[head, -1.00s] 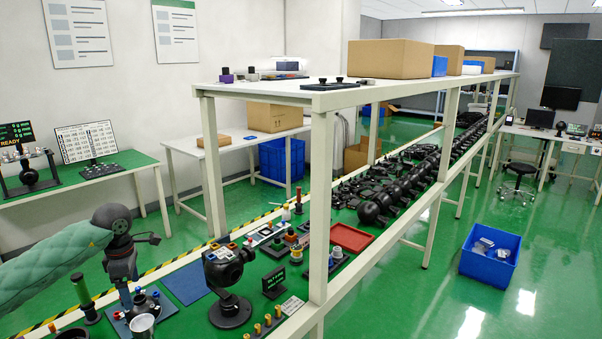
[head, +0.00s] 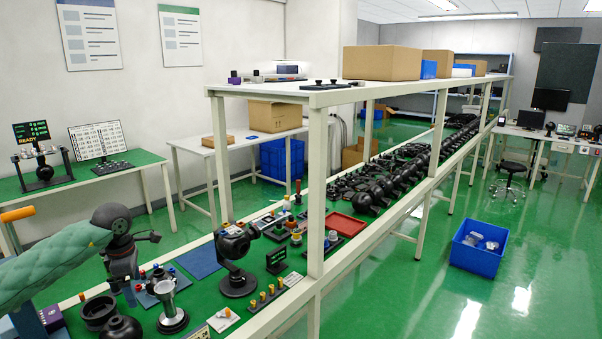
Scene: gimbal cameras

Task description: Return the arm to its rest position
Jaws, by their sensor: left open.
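My left arm (head: 52,262), in a green padded sleeve, comes in from the left in the head view. It ends in a dark wrist joint with the left gripper (head: 124,284) below, hanging over the green workbench at the near left. The gripper is open; its fingertips are small and dark against the bench parts, and I see nothing held between them. My right arm and gripper are out of view.
Near the gripper stand a silver-and-black part (head: 171,309), a black ring (head: 99,312) and a small blue rack (head: 160,283). A black gimbal camera (head: 237,258) stands to the right. A white shelf post (head: 317,195) rises beyond it.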

